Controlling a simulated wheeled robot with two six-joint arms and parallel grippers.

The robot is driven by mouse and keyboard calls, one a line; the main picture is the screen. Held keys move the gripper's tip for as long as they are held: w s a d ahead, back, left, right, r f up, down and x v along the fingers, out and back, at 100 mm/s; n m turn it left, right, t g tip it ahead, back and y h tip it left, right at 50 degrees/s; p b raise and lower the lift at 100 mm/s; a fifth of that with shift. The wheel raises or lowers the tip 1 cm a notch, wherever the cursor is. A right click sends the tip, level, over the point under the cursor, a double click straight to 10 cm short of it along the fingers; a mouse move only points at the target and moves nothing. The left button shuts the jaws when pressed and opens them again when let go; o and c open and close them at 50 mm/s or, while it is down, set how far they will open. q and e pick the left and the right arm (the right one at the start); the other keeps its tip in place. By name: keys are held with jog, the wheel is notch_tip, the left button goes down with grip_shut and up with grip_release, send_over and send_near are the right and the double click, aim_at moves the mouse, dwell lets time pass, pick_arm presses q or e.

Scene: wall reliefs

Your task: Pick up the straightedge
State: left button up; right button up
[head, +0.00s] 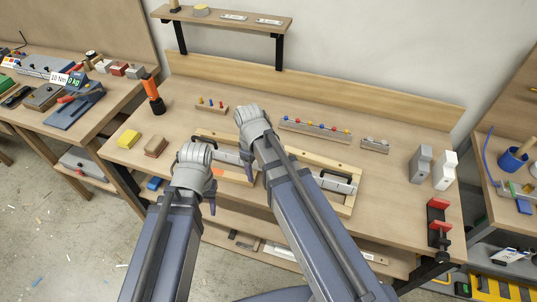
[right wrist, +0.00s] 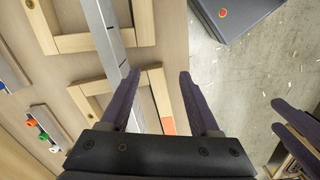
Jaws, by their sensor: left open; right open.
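The straightedge is a long silver bar (head: 333,185) lying across two pale wooden frames (head: 310,157) on the bench. In the head view my arms cover its middle. In the right wrist view the straightedge (right wrist: 103,36), with dark marks, runs from the top edge down to the left finger of my right gripper (right wrist: 160,76). That gripper is open and empty above the frames, and the finger hides part of the bar. My left gripper (right wrist: 277,115) is open at the right edge of the right wrist view, apart from the straightedge.
Small racks with coloured pegs (head: 315,129) stand behind the frames. Yellow (head: 129,138) and brown (head: 155,146) blocks sit at the left. A shelf (head: 225,20) hangs above.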

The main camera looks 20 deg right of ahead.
jog(key=w+d+r+n+p, duration=0.1)
jog(key=w+d, duration=0.1)
jog(key=w+d+r+n+p, duration=0.1)
jog(key=w+d+r, duration=0.1)
jog(key=shift+w+d+r, duration=0.1)
jog(key=shift+w+d, duration=0.1)
jog(key=shift+w, duration=0.1)
jog(key=shift+w+d+n, duration=0.15)
jog(key=shift+n, duration=0.25)
jog(key=shift+f+b, duration=0.5)
jog(key=shift+b, duration=0.05)
notch_tip(320, 180, down, 7)
jog(key=b, duration=0.7)
pick_arm(q)
notch_tip(320, 180, down, 5)
jog(key=shift+s+r, duration=0.1)
jog(key=shift+r, duration=0.05)
pick_arm(e)
jog(key=shift+c, duration=0.3)
grip_shut()
jog(key=shift+r, duration=0.1)
